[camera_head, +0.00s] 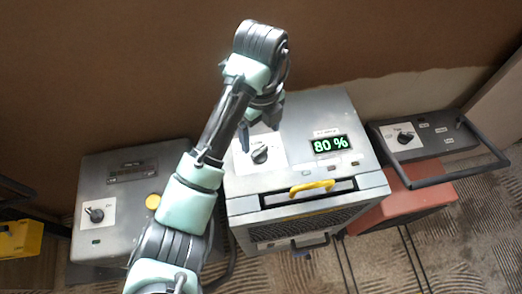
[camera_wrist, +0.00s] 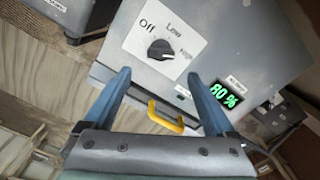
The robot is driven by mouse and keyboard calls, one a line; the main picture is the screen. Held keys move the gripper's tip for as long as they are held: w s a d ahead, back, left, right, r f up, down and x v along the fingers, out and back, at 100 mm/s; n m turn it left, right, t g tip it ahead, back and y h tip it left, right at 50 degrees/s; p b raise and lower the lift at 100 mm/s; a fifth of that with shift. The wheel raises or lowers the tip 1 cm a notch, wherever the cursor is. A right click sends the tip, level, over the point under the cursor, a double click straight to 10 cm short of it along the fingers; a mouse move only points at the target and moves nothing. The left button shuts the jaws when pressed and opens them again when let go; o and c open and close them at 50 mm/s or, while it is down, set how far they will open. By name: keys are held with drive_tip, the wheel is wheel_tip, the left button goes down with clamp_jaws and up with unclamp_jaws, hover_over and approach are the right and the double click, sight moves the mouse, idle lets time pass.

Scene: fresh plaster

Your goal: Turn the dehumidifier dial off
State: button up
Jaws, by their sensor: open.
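The dehumidifier (camera_head: 305,113) is the grey box in the middle, with a green 80 % display (camera_head: 331,145) on top. Its black dial (camera_head: 260,154) sits on a white plate. In the wrist view the dial (camera_wrist: 160,49) shows beside the words Off, Low and High. Its pointer seems turned toward the High side, away from Off, though the mark is small. My gripper (camera_head: 259,130) is over the top panel near the dial. In the wrist view my gripper (camera_wrist: 158,74) is open and empty, its blue fingers apart, with the dial beyond the tips and not between them.
A yellow handle (camera_head: 312,188) is on the dehumidifier's front edge. A red-bodied machine (camera_head: 405,205) with a black bar handle stands right. A brown wall is behind.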

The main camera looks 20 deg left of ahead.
sight(261, 152)
wheel_tip(261, 152, down, 6)
drive_tip(key=shift+f+b, duration=0.15)
drive_tip(key=shift+b, duration=0.9)
drive_tip(key=shift+f, duration=0.9)
drive_tip(key=c, duration=1.4)
